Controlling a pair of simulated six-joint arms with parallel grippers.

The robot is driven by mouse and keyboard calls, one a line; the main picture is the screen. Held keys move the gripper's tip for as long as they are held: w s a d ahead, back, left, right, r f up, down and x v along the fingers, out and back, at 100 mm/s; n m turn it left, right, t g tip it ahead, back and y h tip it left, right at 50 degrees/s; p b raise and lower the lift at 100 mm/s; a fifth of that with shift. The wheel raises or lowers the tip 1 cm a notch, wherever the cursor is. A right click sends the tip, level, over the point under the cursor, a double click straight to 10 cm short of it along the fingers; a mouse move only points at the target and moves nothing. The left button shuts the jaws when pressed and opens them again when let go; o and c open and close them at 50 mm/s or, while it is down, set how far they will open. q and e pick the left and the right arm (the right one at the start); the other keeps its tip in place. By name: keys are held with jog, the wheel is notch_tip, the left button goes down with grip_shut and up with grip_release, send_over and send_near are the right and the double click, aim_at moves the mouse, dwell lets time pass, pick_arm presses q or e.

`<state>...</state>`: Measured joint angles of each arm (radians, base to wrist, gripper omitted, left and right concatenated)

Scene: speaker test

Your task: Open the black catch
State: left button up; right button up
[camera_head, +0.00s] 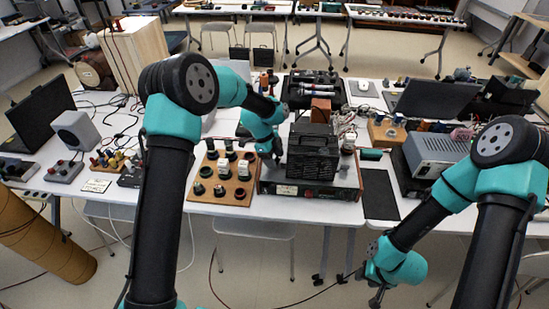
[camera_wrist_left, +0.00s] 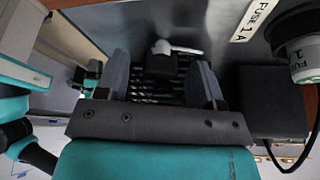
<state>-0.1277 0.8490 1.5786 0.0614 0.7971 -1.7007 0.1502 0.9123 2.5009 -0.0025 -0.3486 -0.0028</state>
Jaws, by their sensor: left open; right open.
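A black ribbed case (camera_head: 312,155) with a handle stands on a flat instrument (camera_head: 325,193) at the table's front edge. My left gripper (camera_head: 275,163) is at the left side of this case. In the left wrist view the left gripper (camera_wrist_left: 162,80) is open, its two dark fingers on either side of a small black block (camera_wrist_left: 160,63) with a pale lever (camera_wrist_left: 178,47). The block looks like the black catch, but I cannot be sure. Whether the fingers touch it is unclear. My right gripper (camera_head: 376,292) hangs low at the front right, away from the case.
A wooden board (camera_head: 221,190) with several round dark parts lies left of the case. A black mat (camera_head: 379,194) and a grey instrument (camera_head: 433,153) are to the right.

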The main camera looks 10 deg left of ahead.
pick_arm(q)
jog(key=shift+c, duration=0.4)
jog(key=c, duration=0.9)
jog(key=shift+o, duration=0.2)
jog(key=shift+n+t, duration=0.6)
jog(key=shift+n, duration=1)
jog(key=o, duration=0.9)
jog(key=shift+o, duration=0.2)
jog(key=shift+r, duration=0.1)
jog(key=v, duration=1.7)
jog(key=shift+a, duration=0.35)
